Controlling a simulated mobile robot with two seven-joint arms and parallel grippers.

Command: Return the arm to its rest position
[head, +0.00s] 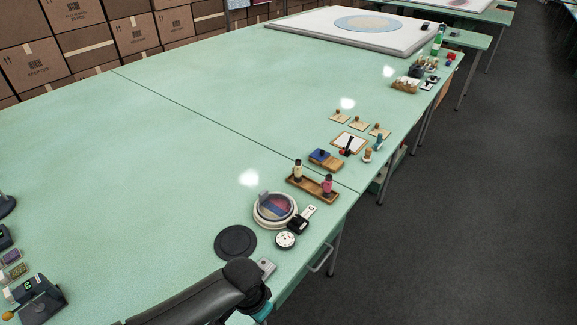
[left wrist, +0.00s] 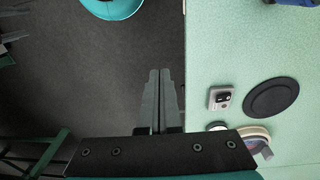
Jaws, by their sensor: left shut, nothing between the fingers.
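My left gripper (left wrist: 159,75) shows in the left wrist view with its two grey fingers together, shut and empty. It is over the dark floor (left wrist: 90,80), beside the edge of the green table (left wrist: 230,50). In the head view a black arm link of mine with a teal part reaches in at the bottom, over the near table edge; the gripper's fingers do not show there. My right gripper is in neither view.
Near the arm on the table (head: 120,180) are a black disc (head: 235,242), a small grey switch box (head: 266,268), a round dial (head: 286,240) and a round white-rimmed dish (head: 275,209). A wooden tray (head: 312,187) stands further along. Dark floor lies open at right.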

